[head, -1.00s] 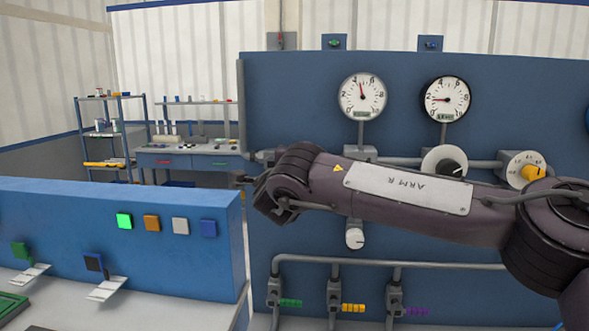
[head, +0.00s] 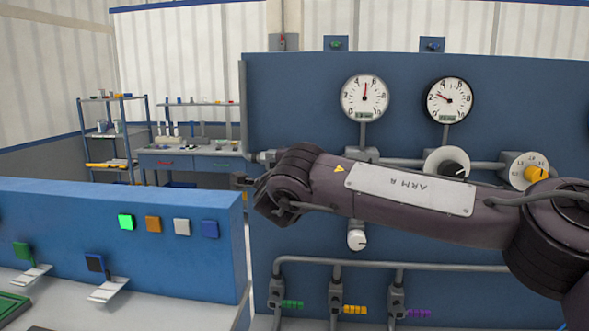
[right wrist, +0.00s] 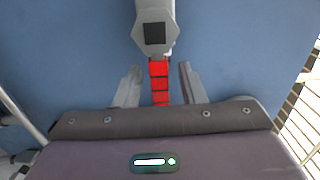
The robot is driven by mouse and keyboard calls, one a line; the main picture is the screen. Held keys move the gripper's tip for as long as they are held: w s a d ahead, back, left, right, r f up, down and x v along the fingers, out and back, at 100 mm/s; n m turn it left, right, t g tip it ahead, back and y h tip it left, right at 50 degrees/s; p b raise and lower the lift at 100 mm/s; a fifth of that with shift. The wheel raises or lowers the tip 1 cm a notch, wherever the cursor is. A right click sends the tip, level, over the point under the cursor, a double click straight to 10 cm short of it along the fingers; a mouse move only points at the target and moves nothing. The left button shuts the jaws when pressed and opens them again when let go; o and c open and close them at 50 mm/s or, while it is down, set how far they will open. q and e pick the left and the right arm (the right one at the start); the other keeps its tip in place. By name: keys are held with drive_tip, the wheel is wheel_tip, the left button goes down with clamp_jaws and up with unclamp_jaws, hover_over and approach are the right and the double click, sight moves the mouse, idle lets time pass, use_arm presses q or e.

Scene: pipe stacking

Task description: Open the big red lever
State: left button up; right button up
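The red lever (right wrist: 159,82) shows in the right wrist view as a row of red segments below a grey valve body (right wrist: 155,32). My right gripper (right wrist: 158,84) is open, with one grey finger on each side of the lever and visible gaps between. The fingers do not look closed on it. In the head view my right arm reaches in from the right across the blue panel. My left gripper is not in view.
The blue panel (head: 440,235) carries two gauges (head: 364,98), (head: 449,100), dials and pipes. Green, yellow and purple levers (head: 293,305), (head: 355,309), (head: 418,313) sit low on it. A lower blue panel (head: 100,210) with coloured buttons stands at left.

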drive_tip(key=s+a+b, duration=0.1)
drive_tip(key=s+b, duration=0.1)
drive_tip(key=s, duration=0.5)
drive_tip(key=shift+s+a+b, duration=0.15)
drive_tip(key=shift+a+b, duration=0.15)
